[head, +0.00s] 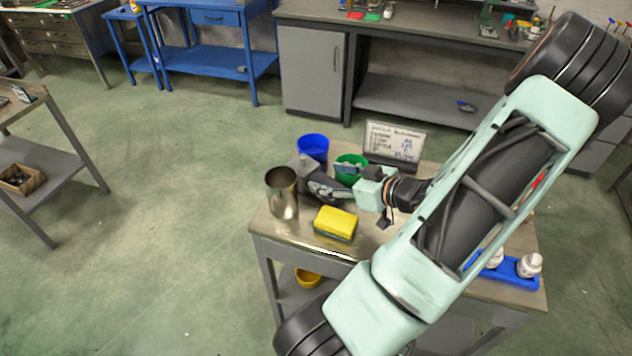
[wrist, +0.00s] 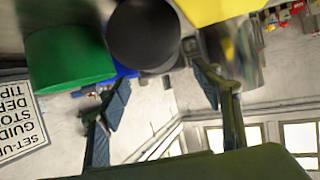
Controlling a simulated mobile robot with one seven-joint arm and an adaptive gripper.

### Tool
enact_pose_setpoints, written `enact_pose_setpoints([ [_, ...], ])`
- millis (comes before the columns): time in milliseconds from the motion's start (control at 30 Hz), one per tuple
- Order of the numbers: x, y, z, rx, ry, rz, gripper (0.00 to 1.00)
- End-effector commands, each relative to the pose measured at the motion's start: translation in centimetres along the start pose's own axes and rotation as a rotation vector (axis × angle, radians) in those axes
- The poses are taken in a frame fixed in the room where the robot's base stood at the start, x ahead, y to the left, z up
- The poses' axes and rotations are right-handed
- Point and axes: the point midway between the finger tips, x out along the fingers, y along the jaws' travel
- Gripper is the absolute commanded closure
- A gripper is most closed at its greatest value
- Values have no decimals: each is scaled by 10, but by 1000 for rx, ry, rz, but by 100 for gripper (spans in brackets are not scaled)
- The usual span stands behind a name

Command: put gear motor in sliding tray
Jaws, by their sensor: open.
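My gripper (head: 324,180) reaches left over the cart top, among the cups and the sponge. In the wrist view its two fingers (wrist: 163,92) are spread apart with nothing between them. A grey block-like part (head: 303,166) shows just beyond the fingers in the head view and may be the gear motor. In the wrist view a dark rounded body (wrist: 143,34) lies close to the camera, beside the green cup; it is probably the same part. A blue tray (head: 527,281) is at the cart's right end; I cannot tell whether it is the sliding tray.
A metal cup (head: 282,196), yellow sponge (head: 336,222), blue cup (head: 313,146) and green cup (head: 341,176) crowd the gripper. A sign (head: 394,141) stands behind. White bottles (head: 530,264) are at the blue tray. My arm hides much of the cart's right side.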

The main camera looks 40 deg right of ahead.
Motion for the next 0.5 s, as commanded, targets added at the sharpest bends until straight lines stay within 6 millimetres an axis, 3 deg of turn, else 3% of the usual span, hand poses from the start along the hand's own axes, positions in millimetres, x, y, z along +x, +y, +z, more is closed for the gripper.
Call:
enact_pose_setpoints([
  [300,43,-1,-1,1,1,-1,41],
  [500,50,-2,-2,0,0,-1,41],
])
